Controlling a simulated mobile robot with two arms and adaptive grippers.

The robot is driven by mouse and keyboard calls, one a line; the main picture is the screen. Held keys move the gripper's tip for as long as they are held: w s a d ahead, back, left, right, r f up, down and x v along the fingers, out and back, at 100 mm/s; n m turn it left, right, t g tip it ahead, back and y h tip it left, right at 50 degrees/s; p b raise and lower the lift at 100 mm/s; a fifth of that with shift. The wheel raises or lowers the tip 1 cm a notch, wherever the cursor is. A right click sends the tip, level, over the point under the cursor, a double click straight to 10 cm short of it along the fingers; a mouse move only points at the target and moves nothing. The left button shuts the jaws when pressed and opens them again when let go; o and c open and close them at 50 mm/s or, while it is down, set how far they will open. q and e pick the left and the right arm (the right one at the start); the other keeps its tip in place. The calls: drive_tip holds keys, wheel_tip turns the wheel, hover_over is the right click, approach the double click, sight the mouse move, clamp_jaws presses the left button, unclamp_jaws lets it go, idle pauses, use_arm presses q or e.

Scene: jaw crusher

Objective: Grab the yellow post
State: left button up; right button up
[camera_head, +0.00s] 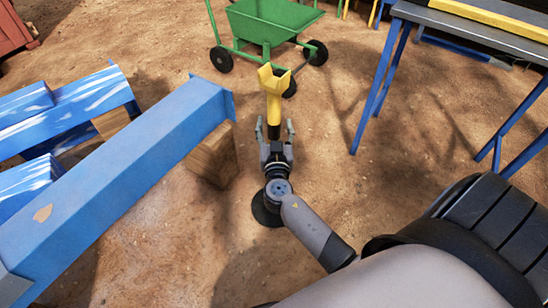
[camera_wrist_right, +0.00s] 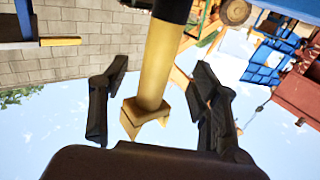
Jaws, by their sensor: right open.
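The yellow post (camera_head: 274,97) has a forked yellow top and a black lower part. In the head view it rises just beyond my right gripper (camera_head: 275,129), which partly hides its lower length. My right gripper is open, with one finger to each side of the post. In the right wrist view the picture is upside down, and the post (camera_wrist_right: 161,62) shows between the two spread fingers (camera_wrist_right: 160,72). Neither finger visibly touches it. A black disc (camera_head: 264,208) lies on the ground below my wrist; I cannot tell if it is the post's base. My left gripper is out of view.
A green wheelbarrow (camera_head: 262,25) stands behind the post. A large blue beam (camera_head: 150,165) on a wooden block (camera_head: 213,158) lies close on the left. A blue-legged table (camera_head: 470,25) stands at the back right. Bare dirt is free right of the post.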

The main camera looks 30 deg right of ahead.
sight(274, 113)
drive_tip(key=shift+x, duration=1.15)
drive_tip(key=x, duration=0.3)
drive_tip(key=p+x, duration=0.1)
drive_tip(key=shift+w+r, duration=0.2)
drive_tip(key=shift+r, duration=0.05)
drive_tip(key=shift+w+d, duration=0.2)
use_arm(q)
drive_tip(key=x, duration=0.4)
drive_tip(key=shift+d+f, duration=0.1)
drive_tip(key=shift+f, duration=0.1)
use_arm(e)
drive_tip(key=shift+c, duration=0.2)
clamp_jaws()
drive_tip(key=shift+w+r, duration=0.1)
drive_tip(key=shift+r, duration=0.15)
